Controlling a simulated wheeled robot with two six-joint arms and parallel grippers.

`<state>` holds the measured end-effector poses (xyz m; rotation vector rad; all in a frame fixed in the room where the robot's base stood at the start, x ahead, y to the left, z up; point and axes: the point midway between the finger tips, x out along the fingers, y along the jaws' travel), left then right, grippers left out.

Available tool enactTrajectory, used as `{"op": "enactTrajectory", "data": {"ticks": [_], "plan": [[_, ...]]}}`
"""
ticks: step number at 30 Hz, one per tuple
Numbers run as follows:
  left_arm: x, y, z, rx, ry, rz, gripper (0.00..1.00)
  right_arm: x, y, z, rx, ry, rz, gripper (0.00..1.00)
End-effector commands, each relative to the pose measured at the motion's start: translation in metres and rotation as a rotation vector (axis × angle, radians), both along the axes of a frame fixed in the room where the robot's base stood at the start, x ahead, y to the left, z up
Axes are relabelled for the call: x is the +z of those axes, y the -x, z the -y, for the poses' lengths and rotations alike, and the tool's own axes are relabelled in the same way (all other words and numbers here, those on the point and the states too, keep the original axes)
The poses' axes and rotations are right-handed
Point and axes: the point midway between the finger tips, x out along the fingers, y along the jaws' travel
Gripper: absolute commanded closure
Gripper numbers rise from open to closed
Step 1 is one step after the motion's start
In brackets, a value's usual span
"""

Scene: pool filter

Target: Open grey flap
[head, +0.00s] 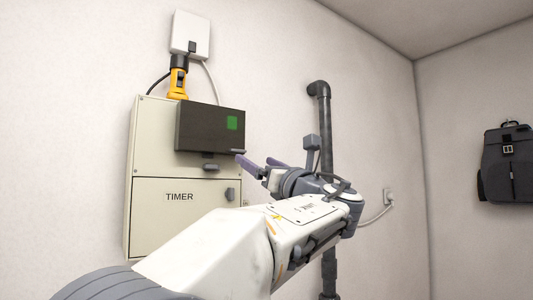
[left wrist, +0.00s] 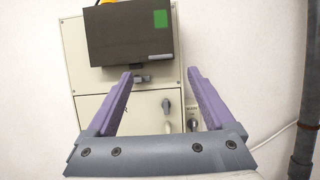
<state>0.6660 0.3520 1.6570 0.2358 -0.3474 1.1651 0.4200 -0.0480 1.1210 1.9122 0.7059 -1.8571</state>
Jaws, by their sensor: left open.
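The dark grey flap (head: 202,128) with a green square on it covers the upper front of the beige cabinet (head: 155,140) and hangs down, looking closed. A small dark tab (head: 211,167) sits just under its lower edge. My left gripper (head: 255,163) is open and empty, to the right of the flap's lower right corner. In the left wrist view the flap (left wrist: 125,35) is ahead, its lower edge just above the purple fingertips (left wrist: 160,74). The tab (left wrist: 142,79) shows between the fingers. I see no contact with the flap. My right gripper is out of view.
The lower cabinet door is labelled TIMER (head: 180,197) and has a grey knob (head: 230,194). A yellow and black plug (head: 178,78) and a white box (head: 190,35) are above. A dark pipe (head: 326,130) runs up the wall at right. A backpack (head: 507,165) hangs far right.

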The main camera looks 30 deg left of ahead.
Motion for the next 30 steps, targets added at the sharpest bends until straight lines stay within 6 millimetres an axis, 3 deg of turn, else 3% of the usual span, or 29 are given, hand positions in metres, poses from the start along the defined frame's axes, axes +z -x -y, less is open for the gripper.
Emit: {"op": "enactTrajectory", "data": {"ticks": [3, 12, 25, 26, 30], "plan": [[0.014, -0.008, -0.022, 0.005, 0.001, -0.003, 0.12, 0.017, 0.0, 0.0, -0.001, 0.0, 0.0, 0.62], [0.03, -0.026, -0.062, 0.0, 0.002, -0.001, 0.12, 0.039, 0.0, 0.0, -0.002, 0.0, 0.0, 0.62], [0.031, -0.03, -0.071, -0.004, 0.002, 0.001, 0.12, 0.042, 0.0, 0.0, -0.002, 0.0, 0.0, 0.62], [0.031, -0.03, -0.071, -0.004, 0.003, 0.002, 0.2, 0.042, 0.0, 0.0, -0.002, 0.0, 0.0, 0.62], [0.031, -0.03, -0.071, -0.004, 0.004, 0.001, 0.74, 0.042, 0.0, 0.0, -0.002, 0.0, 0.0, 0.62]]}}
